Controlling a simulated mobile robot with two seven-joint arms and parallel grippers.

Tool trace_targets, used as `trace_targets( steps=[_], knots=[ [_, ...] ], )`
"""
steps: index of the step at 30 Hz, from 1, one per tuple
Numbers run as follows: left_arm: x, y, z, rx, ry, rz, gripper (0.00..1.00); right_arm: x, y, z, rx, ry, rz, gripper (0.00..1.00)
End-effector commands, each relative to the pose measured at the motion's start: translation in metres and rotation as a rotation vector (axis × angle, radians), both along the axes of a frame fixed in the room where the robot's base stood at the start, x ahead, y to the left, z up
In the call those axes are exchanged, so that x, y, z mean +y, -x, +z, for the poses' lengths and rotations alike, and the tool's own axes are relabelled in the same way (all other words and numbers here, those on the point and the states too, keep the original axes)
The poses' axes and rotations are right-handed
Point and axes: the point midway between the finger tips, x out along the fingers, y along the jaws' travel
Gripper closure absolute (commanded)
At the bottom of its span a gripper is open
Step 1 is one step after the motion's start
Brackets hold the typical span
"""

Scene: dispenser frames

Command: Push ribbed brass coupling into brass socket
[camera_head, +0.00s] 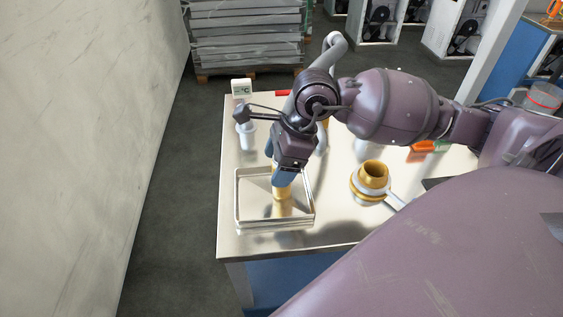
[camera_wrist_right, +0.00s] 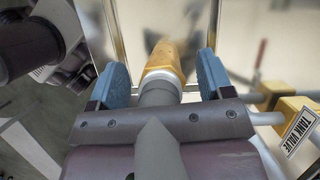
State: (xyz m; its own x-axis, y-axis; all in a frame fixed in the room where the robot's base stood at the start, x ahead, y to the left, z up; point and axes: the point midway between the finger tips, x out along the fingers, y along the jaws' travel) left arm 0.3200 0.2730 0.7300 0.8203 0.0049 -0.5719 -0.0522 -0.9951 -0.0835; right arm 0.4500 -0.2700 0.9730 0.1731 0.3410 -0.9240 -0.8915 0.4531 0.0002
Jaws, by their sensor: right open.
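The brass coupling (camera_head: 281,193) is in the shallow metal tray (camera_head: 237,212) at the table's near left, partly hidden by my right gripper (camera_head: 281,178). In the right wrist view the coupling (camera_wrist_right: 164,62) is between the two blue fingers (camera_wrist_right: 162,75), which are open with a gap on each side of it. Its ribs are too small to make out. The brass socket (camera_head: 374,170), a ring-shaped opening on a banded body, stands on the table to the right of the tray, apart from the coupling. My left gripper is not in view.
A small display (camera_head: 241,87) stands at the table's back left corner, with a white object (camera_head: 247,136) in front of it. An orange-and-green item (camera_head: 422,147) lies at the right. A "TANK VALVE" label (camera_wrist_right: 299,130) shows in the wrist view. Bare tabletop lies between tray and socket.

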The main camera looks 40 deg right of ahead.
Motion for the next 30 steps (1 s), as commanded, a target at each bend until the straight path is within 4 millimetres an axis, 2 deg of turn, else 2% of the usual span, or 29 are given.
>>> trace_targets(
  steps=[1,2,15,23,26,30],
  knots=[
    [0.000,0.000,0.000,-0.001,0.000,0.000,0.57,0.000,0.000,0.000,0.000,0.000,0.000,0.30],
    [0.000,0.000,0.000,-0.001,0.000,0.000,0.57,0.000,0.000,0.000,0.000,0.000,0.000,0.34],
    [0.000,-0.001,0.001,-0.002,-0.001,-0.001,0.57,0.000,0.000,0.001,-0.002,0.000,0.001,0.99],
    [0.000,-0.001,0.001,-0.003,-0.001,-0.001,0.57,0.000,0.000,0.003,-0.003,-0.001,0.000,0.99],
    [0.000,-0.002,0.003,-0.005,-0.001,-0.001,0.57,0.000,-0.001,0.010,-0.005,0.000,0.001,0.99],
    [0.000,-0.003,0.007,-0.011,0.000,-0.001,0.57,0.000,-0.001,0.030,-0.008,0.002,0.002,0.99]
  ],
)
